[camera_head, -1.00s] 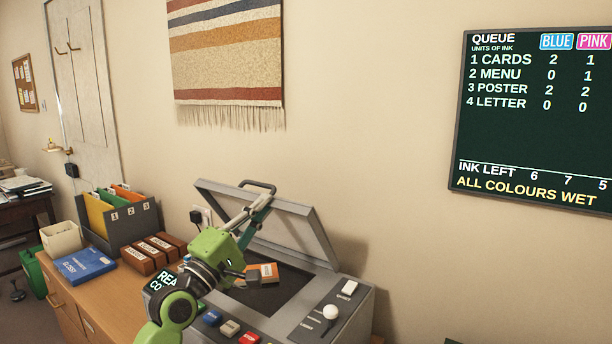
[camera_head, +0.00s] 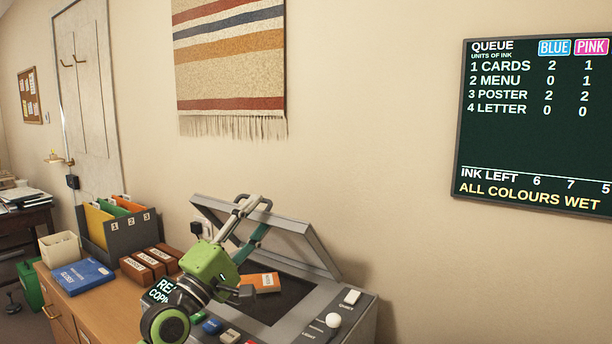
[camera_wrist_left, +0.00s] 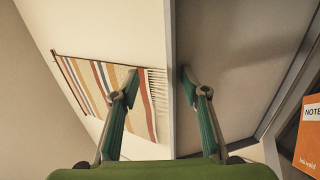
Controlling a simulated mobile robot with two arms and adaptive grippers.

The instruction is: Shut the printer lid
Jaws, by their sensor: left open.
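The printer (camera_head: 350,318) stands on the wooden desk with its grey lid (camera_head: 300,238) raised and tilted back towards the wall. The lid's dark handle (camera_head: 268,203) is at its upper edge. My left gripper (camera_head: 250,217) is open at the lid's upper edge, near the handle. In the left wrist view, the lid's edge (camera_wrist_left: 171,60) runs between the two open fingers (camera_wrist_left: 160,85); contact cannot be told. An orange-and-white item (camera_head: 263,282), marked NOTE in the left wrist view (camera_wrist_left: 309,135), lies on the dark bed under the lid. My right gripper is not in view.
A blue box (camera_head: 83,275), brown boxes (camera_head: 140,268) and a file holder (camera_head: 130,238) stand on the desk left of the printer. Coloured buttons (camera_head: 212,326) and a white knob (camera_head: 333,320) are on the printer's front. The wall is close behind.

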